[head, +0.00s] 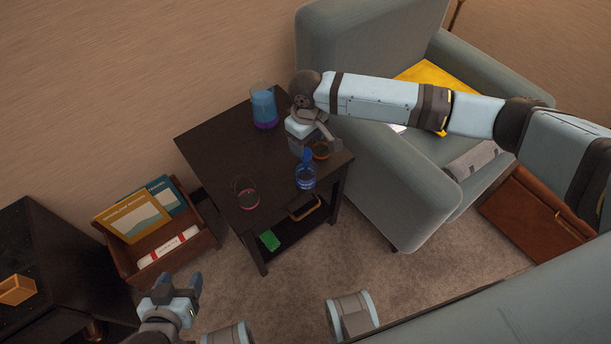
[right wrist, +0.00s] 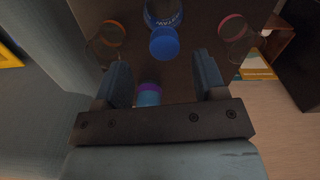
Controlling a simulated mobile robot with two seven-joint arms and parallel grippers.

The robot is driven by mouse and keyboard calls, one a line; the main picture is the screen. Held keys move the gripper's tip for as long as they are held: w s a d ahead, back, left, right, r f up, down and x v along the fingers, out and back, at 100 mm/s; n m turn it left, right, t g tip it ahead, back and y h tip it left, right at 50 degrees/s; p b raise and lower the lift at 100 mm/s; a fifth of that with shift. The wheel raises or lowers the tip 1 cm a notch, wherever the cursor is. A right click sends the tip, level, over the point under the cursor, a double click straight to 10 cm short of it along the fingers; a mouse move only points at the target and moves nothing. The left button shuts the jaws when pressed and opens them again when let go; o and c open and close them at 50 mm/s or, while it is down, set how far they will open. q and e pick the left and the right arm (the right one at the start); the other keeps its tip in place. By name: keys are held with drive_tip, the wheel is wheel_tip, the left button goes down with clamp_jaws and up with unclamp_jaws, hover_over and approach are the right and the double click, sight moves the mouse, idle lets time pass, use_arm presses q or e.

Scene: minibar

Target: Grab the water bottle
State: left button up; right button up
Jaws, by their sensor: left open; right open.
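The water bottle (head: 305,178) stands upright near the front right corner of the dark side table (head: 215,150). It is clear blue with a blue cap, which shows in the right wrist view (right wrist: 163,42) just beyond the fingertips. My right gripper (head: 312,138) hangs over the table's right side, behind the bottle. It is open, and nothing is between its fingertips (right wrist: 162,70). My left gripper (head: 178,287) is open and empty, low at the front left, away from the table.
An armchair (head: 400,185) borders the table's right side.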

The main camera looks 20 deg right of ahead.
sight(306, 171)
drive_tip(key=shift+s+a+f+b, duration=0.15)
drive_tip(key=shift+f+b, duration=0.2)
drive_tip(key=shift+f, duration=1.15)
drive_tip(key=shift+w+a+f+b, duration=0.1)
drive_tip(key=shift+f+b, duration=0.2)
drive_tip(key=shift+f, duration=1.2)
drive_tip(key=c, duration=1.2)
